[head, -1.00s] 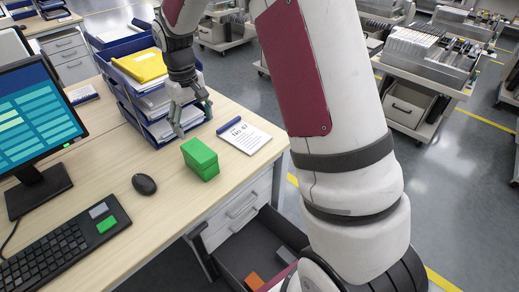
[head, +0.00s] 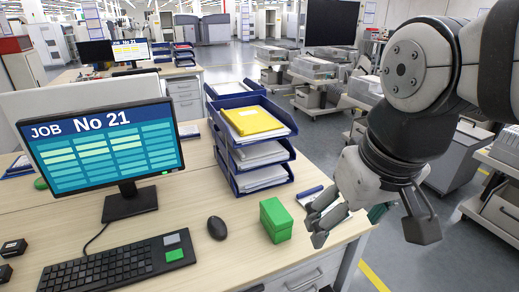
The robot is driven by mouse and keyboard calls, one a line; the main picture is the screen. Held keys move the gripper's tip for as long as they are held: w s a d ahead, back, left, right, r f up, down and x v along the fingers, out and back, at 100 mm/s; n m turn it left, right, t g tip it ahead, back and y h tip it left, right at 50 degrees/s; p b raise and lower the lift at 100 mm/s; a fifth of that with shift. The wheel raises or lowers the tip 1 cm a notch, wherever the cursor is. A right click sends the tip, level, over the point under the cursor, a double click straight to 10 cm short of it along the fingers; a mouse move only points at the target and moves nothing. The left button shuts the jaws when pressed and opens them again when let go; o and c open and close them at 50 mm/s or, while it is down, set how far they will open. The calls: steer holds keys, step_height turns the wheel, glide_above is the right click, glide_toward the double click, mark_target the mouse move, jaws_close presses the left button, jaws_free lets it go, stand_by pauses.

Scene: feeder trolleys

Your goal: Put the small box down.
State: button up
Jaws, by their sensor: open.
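The small box is a green box (head: 276,221) standing on the wooden desk in the head view, between the mouse and my gripper. It rests on the desk top, and no finger is seen touching it. My gripper (head: 372,236) is open and empty, to the right of the box near the desk's right edge. Its fingers are spread and point down. The white sheet with a blue strip (head: 310,194) lies on the desk, partly hidden behind my gripper.
A blue tray stack (head: 240,165) with papers and a yellow folder stands behind the box. A monitor (head: 100,150) reading "JOB No 21", a keyboard (head: 110,268) and a mouse (head: 217,228) are to the left. Trolleys (head: 300,85) stand beyond the desk's right side.

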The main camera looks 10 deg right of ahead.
steer(key=shift+s+a+f, duration=0.1)
steer(key=shift+s+f, duration=0.2)
steer(key=shift+s, duration=0.75)
steer(key=shift+s+f, duration=0.25)
steer(key=shift+s, duration=0.8)
